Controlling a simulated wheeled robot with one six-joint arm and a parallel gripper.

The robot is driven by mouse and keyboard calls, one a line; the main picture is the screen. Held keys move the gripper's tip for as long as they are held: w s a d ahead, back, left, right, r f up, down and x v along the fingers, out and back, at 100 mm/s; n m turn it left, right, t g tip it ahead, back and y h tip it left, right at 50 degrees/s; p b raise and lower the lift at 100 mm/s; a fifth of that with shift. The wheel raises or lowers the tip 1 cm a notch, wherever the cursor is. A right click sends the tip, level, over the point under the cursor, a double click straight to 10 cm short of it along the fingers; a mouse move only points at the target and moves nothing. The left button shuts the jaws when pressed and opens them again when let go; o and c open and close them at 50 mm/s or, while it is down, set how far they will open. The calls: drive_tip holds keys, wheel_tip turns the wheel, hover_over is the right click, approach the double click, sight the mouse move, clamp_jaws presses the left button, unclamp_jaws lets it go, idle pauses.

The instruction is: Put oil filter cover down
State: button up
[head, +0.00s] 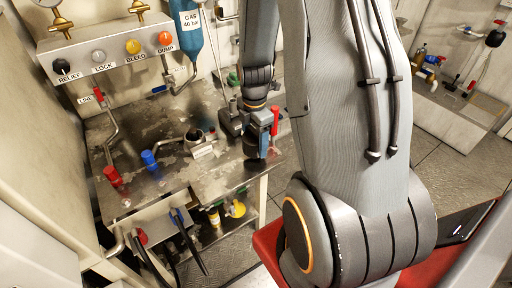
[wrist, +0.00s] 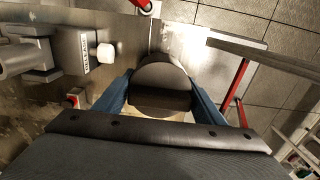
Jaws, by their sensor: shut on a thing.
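The oil filter cover (wrist: 160,78) is a dark round piece with a raised bar across it, seen from above in the wrist view. My gripper (wrist: 163,92) has its two blue fingers on either side of the cover and is shut on it. In the head view my gripper (head: 258,145) points down over the right part of the metal bench (head: 225,182). The cover is mostly hidden there, and I cannot tell whether it touches the bench.
A metal fixture (head: 196,142) with a white label stands on the bench left of my gripper; its white knob (wrist: 105,50) shows in the wrist view. A red-handled part (head: 275,120) is close on the right. Blue (head: 149,160) and red (head: 113,176) valve handles stand further left.

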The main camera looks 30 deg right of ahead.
sight(254, 131)
drive_tip(key=shift+f+p, duration=0.3)
drive_tip(key=shift+f, duration=1.35)
drive_tip(key=shift+f, duration=0.1)
drive_tip(key=o, duration=1.3)
wheel_tip(254, 131, up, 12)
drive_tip(key=b, duration=0.2)
drive_tip(key=shift+b, duration=0.35)
drive_tip(key=s+a+r+m, duration=0.1)
drive_tip(key=s+a+m, duration=0.1)
drive_tip(key=a+m, duration=0.2)
drive_tip(key=s+a+r+m+t, duration=0.1)
drive_tip(key=s+a+m, duration=0.2)
drive_tip(key=a+m, duration=0.2)
drive_tip(key=s+a+r+m, duration=0.1)
drive_tip(key=a+m, duration=0.3)
drive_tip(key=m, duration=0.5)
drive_tip(key=shift+s+a+r, duration=0.2)
drive_tip(key=shift+s+a, duration=0.15)
drive_tip(key=shift+s, duration=0.4)
